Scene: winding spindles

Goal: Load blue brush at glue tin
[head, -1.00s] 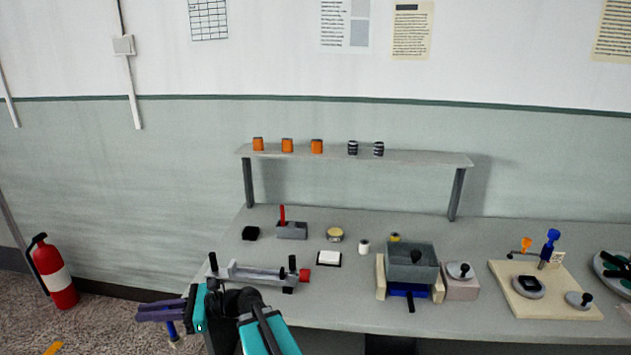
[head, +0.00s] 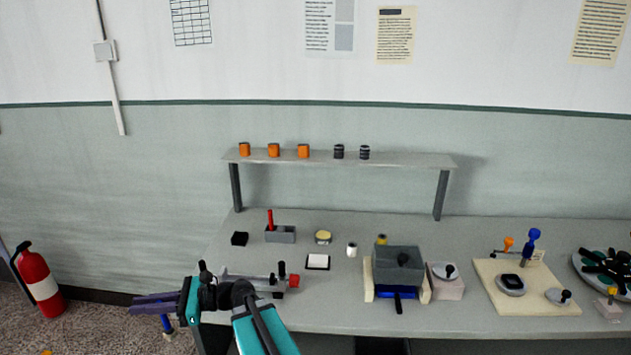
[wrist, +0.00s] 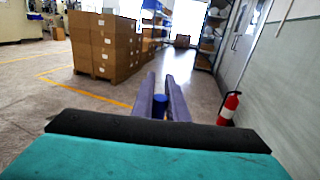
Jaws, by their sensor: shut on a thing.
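My gripper (head: 152,303) is at the left front, out past the left end of the bench and over the floor. Its purple fingers are shut on the blue brush (head: 167,324), whose blue part hangs below them. In the wrist view the blue brush (wrist: 160,105) shows between the two fingers (wrist: 161,92); its bristles cannot be made out. A low round tin with a pale yellow top (head: 323,237), which looks like the glue tin, stands on the bench behind the white pad (head: 318,261). It is well to the right of my gripper and apart from it.
A grey holder (head: 281,235) with a red brush (head: 270,219) stands left of the tin. A metal winding fixture (head: 250,282) lies along the bench's left front. A grey box (head: 398,260) stands right of the tin. A shelf (head: 340,158) spans the back.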

